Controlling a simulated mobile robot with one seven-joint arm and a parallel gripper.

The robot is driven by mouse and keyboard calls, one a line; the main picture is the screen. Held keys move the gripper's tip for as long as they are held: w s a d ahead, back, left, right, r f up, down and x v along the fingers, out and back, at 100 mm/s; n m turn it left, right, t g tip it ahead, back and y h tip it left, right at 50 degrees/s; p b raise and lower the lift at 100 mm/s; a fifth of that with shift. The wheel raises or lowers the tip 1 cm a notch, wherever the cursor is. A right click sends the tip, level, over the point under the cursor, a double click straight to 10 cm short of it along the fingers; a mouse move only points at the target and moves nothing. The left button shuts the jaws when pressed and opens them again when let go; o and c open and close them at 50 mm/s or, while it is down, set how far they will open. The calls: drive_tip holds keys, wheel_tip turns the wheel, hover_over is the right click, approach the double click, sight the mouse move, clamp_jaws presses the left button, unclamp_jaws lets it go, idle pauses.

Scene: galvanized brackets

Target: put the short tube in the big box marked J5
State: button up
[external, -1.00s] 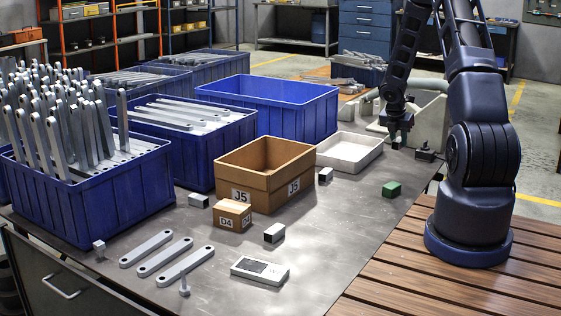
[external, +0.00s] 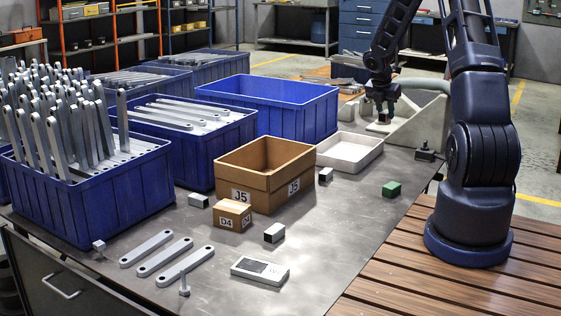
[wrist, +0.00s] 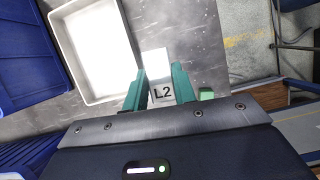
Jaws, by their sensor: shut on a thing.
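The big brown box marked J5 (external: 244,182) stands open at the middle of the table; no contents show above its rim. My gripper (external: 382,114) is high at the back right, near the grey angled block and beyond the white tray. In the wrist view, my gripper's teal fingers (wrist: 159,76) are shut on a pale piece marked L2 (wrist: 161,94). I cannot tell its full shape, or whether it is the short tube. Small grey pieces with dark ends lie on the table: one in front of the box (external: 274,232), one at its left (external: 199,200), one at its right (external: 325,174).
A white tray (external: 349,163) lies right of the J5 box and shows in the wrist view (wrist: 64,48). A small D4 box (external: 226,215) stands before the J5 box. Blue bins (external: 290,121) line the back and left. A green block (external: 391,189) lies right.

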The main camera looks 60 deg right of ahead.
drive_tip(key=w+a, duration=2.7)
drive_tip(key=a, duration=0.5)
drive_tip(key=shift+n, duration=0.4)
drive_tip(key=f, duration=1.9)
drive_tip(key=shift+w+d+f, duration=0.15)
drive_tip(key=shift+d, duration=0.1)
drive_tip(key=shift+f, duration=0.1)
drive_tip(key=o, duration=0.8)
drive_tip(key=shift+o, duration=1.1)
